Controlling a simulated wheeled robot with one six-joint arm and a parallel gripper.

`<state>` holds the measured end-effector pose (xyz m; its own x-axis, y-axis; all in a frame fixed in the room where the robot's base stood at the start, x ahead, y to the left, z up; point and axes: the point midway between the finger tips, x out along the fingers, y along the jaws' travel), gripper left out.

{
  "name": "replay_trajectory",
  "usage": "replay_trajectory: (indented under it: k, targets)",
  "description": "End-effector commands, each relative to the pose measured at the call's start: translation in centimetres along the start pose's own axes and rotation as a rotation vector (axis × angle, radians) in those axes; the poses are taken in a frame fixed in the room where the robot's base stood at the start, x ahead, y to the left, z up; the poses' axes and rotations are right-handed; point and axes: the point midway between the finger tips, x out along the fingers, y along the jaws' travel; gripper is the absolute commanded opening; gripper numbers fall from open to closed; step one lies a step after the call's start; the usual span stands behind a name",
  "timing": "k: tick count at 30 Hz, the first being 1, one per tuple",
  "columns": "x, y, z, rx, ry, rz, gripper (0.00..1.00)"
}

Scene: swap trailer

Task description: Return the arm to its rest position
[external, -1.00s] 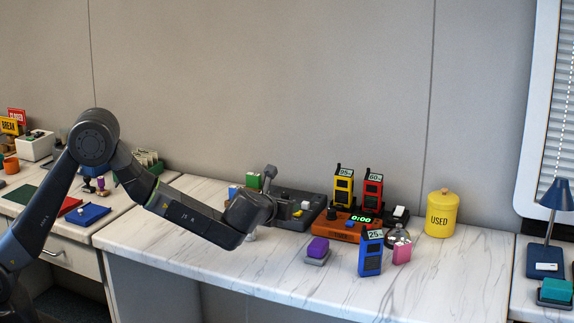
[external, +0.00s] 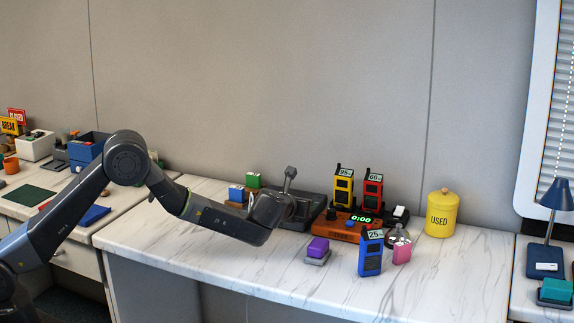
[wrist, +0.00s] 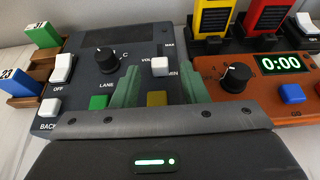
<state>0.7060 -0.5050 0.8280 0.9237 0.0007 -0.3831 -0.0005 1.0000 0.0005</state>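My arm reaches from the left over the marble counter in the external view. Its dark wrist end is over the left part of the grey console (external: 313,208) and partly hides it. In the wrist view my gripper (wrist: 158,76) shows two green fingers with a clear gap between them. It is open, with nothing held between the fingers. The console (wrist: 128,48) lies beyond the fingers, with a black knob, a white knob and a green button. In the external view the fingertips are hidden behind the wrist.
An orange timer (external: 345,232) reading 0:00 stands right of the console, with yellow (external: 343,188) and red (external: 373,190) radios behind. The counter's front left is clear.

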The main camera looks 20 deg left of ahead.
Motion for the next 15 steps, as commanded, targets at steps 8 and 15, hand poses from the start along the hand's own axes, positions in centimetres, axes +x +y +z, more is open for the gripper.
replay_trajectory:
  k: [8, 15]
  targets:
    - [2.0, -0.1, 0.3, 0.000, 0.000, -0.001, 0.40]
    - [2.1, -0.1, 0.3, 0.000, 0.000, -0.001, 0.40]
